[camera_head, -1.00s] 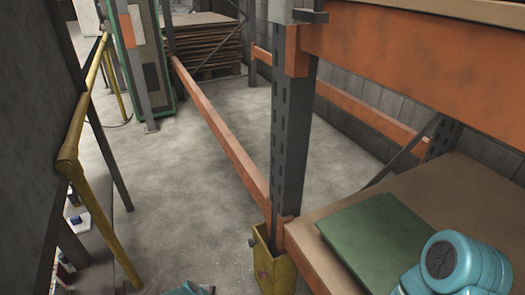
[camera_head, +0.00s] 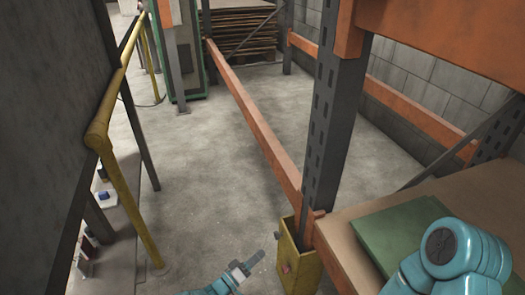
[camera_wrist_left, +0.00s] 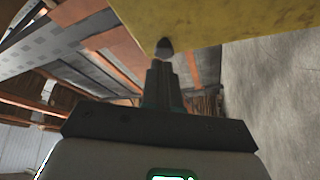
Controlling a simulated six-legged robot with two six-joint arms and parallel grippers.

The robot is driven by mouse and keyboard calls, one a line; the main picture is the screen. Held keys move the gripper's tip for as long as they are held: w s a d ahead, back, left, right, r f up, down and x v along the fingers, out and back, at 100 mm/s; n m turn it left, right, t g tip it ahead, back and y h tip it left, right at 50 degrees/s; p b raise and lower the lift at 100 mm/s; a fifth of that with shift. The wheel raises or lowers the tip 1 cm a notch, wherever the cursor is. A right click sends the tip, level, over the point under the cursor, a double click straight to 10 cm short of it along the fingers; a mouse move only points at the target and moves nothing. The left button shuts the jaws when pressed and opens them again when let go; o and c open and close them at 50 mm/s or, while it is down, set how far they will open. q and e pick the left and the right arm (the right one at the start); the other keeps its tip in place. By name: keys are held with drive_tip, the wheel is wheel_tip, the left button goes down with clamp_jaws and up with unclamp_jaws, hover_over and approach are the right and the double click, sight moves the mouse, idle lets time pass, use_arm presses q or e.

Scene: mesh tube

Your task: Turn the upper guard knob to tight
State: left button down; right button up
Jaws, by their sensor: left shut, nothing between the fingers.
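The yellow post guard (camera_head: 305,268) stands at the foot of the dark rack upright. A small dark upper knob (camera_head: 277,236) sticks out from its left side, with a reddish knob (camera_head: 286,268) below it. My left gripper (camera_head: 259,257) is shut and empty, left of the guard and apart from it in the head view. In the left wrist view, the closed fingers (camera_wrist_left: 161,72) point at a dark rounded knob (camera_wrist_left: 164,46) at the edge of the yellow guard (camera_wrist_left: 225,18). I cannot tell whether they touch. My right gripper is out of view.
A rack shelf (camera_head: 341,240) with a green board (camera_head: 385,235) on it lies at right, beside my right arm. A low orange beam (camera_head: 250,120) runs back from the upright. A yellow rail (camera_head: 125,185) stands at left. The concrete floor (camera_head: 195,185) between is clear.

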sight(279, 235)
use_arm(q)
drive_tip(key=shift+n+t, duration=0.4)
drive_tip(key=shift+n, duration=0.2)
drive_tip(key=shift+w+d+r+b, duration=0.15)
drive_tip(key=shift+w+d+b, duration=0.35)
drive_tip(key=shift+d, duration=0.5)
drive_tip(key=shift+w+d+r+b, duration=0.1)
drive_tip(key=shift+w+d+b, duration=0.35)
drive_tip(key=shift+d, duration=0.55)
drive_tip(key=shift+w+d+r+b, duration=0.15)
drive_tip(key=shift+w+d+b, duration=0.2)
drive_tip(key=shift+d+b, duration=0.5)
drive_tip(key=shift+d, duration=0.15)
drive_tip(key=shift+w, duration=0.1)
